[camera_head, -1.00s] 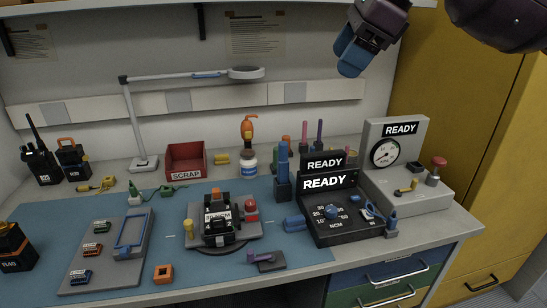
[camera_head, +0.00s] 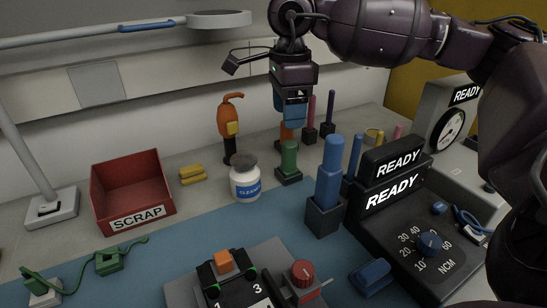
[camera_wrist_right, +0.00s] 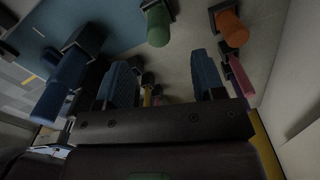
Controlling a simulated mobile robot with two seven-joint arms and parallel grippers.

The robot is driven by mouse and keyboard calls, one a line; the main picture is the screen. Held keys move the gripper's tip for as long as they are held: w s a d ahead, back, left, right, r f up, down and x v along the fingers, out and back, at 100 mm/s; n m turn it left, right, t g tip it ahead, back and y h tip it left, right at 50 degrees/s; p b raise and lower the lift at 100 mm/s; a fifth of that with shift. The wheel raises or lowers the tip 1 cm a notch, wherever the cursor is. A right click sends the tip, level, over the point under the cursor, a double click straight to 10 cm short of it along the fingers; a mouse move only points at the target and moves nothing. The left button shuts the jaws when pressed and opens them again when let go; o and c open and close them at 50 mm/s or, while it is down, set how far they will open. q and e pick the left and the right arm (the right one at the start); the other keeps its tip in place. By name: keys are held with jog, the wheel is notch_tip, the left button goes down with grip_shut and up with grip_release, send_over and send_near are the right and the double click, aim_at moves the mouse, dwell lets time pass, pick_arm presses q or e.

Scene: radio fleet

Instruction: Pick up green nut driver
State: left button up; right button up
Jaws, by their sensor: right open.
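The green nut driver (camera_head: 289,158) stands upright in a small dark holder on the bench, behind the blue driver (camera_head: 329,170). In the right wrist view the green nut driver (camera_wrist_right: 158,25) shows at the top middle, beyond the fingers. My right gripper (camera_head: 291,112) is above and just behind the green nut driver, fingers pointing down. In the right wrist view its two blue fingers (camera_wrist_right: 163,75) are apart. Nothing is held between them. An orange driver (camera_head: 286,134), partly hidden, stands behind the green one. My left gripper is not in view.
The cleaner bottle (camera_head: 245,180) stands left of the green driver, with an orange tool (camera_head: 230,125) behind it. The red scrap bin (camera_head: 132,190) is farther left. The READY tester (camera_head: 400,210) is at right. Pink (camera_head: 310,112) and purple (camera_head: 329,112) drivers stand behind.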

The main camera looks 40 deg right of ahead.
aim_at(290, 143)
jog(key=f, duration=0.4)
jog(key=shift+s+b, duration=0.25)
jog(key=shift+b, duration=0.1)
jog(key=shift+d+f+b, duration=0.1)
jog(key=shift+f+b, duration=0.65)
jog(key=shift+f, duration=2.25)
grip_shut()
